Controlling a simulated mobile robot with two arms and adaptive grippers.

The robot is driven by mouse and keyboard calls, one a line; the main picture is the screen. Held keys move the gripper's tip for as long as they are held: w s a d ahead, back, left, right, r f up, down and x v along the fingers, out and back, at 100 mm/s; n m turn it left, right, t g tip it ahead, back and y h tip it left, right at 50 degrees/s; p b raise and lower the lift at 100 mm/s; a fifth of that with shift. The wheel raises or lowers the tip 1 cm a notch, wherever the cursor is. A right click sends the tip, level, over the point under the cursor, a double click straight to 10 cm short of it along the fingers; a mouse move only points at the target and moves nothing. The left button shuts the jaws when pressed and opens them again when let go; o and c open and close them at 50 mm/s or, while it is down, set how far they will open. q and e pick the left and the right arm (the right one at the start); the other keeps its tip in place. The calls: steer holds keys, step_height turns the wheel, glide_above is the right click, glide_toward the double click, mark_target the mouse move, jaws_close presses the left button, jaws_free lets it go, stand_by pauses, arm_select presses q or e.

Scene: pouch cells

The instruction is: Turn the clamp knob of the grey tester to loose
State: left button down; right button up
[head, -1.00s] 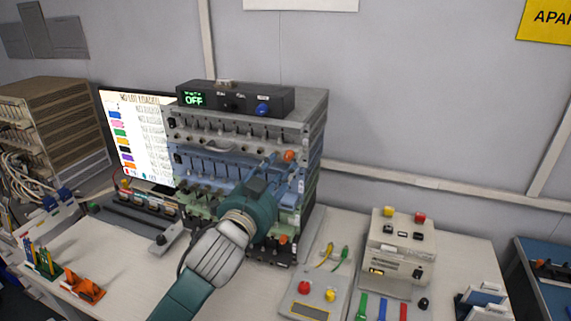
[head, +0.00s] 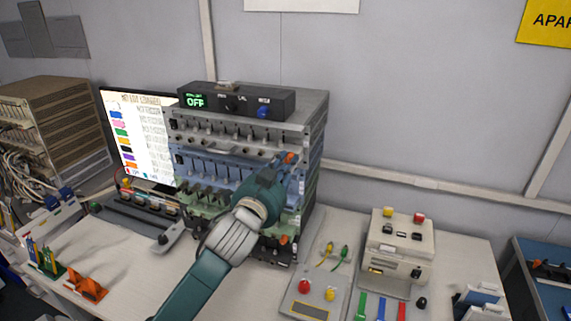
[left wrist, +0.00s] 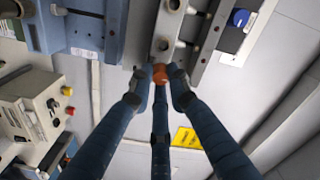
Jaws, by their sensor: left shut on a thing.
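The grey tester (head: 240,133) is the top tier of a stack of testers on the bench. Its orange clamp knob (head: 289,157) is at the right end of its front. In the head view my left gripper (head: 284,164) reaches up to this knob and partly covers it. In the left wrist view the orange knob (left wrist: 160,72) sits between the fingertips of my left gripper (left wrist: 160,78), which are shut on it. The knob's exact turn angle is not clear. My right gripper is not in view.
Blue and green testers sit below the grey one, with another orange knob (head: 283,240) lower down. A black box (head: 235,100) with an OFF display and blue knob lies on top. A lit screen (head: 135,130) stands left. A beige device (head: 398,245) stands right.

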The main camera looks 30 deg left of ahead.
arm_select(q)
steer(key=shift+r+m+p, duration=0.25)
steer(key=shift+m+p, duration=0.75)
steer(key=shift+f+m+p, duration=0.2)
steer(key=shift+m+p, duration=0.1)
steer(key=shift+m, duration=0.4)
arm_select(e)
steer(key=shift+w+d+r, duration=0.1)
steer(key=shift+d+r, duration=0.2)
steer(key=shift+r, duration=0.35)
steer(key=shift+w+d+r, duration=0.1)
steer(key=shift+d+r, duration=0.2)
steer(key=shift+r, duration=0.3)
arm_select(q)
steer(key=c, duration=1.6)
jaws_free()
steer(key=shift+a+f, duration=0.1)
steer(key=shift+c, duration=0.2)
steer(key=shift+s, duration=0.1)
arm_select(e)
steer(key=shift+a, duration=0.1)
arm_select(q)
steer(key=shift+s, duration=0.35)
steer(key=v, duration=0.6)
steer(key=shift+s, duration=0.3)
